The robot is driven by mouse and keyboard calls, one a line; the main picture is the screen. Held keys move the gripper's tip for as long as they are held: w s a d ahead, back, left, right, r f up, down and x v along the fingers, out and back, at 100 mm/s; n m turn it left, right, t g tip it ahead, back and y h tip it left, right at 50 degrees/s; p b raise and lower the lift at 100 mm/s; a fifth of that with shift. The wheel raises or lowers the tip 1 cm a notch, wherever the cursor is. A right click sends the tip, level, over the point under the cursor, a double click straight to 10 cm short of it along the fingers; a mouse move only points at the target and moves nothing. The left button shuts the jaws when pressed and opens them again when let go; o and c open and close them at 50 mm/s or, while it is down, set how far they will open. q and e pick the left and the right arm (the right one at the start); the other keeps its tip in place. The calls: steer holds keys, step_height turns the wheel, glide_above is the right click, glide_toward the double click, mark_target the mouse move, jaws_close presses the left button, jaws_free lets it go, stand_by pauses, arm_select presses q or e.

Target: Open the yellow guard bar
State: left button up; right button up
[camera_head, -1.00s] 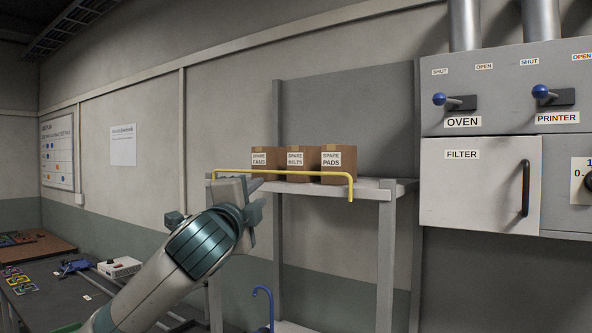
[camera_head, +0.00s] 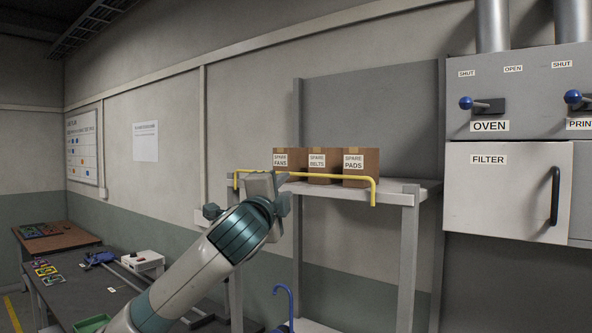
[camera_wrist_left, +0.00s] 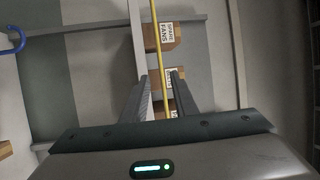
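The yellow guard bar (camera_head: 330,176) runs level along the front edge of the shelf (camera_head: 405,190), with both ends bent down. It crosses in front of several brown boxes. My left gripper (camera_head: 277,186) is at the left part of the bar and overlaps it, hiding a short stretch. In the left wrist view the yellow bar (camera_wrist_left: 158,50) runs lengthwise between the two parted fingers of my left gripper (camera_wrist_left: 160,78). I cannot tell whether a finger touches the bar. My right gripper is in neither view.
The spare fans box (camera_head: 288,160), spare belts box (camera_head: 323,160) and spare pads box (camera_head: 361,162) stand close behind the bar. Grey cabinets with a filter door (camera_head: 510,200) are at the right. A dark workbench (camera_head: 100,290) with small items is at the lower left.

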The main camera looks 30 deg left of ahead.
mark_target(296, 175)
arm_select(q)
steer(key=p+x, duration=0.4)
steer(key=x, duration=0.6)
steer(key=shift+r+p, duration=0.2)
steer(key=shift+p, duration=0.2)
steer(key=shift+p+x, duration=0.3)
steer(key=shift+x, duration=0.6)
steer(key=shift+f, duration=0.15)
steer(key=shift+c, duration=0.6)
jaws_close()
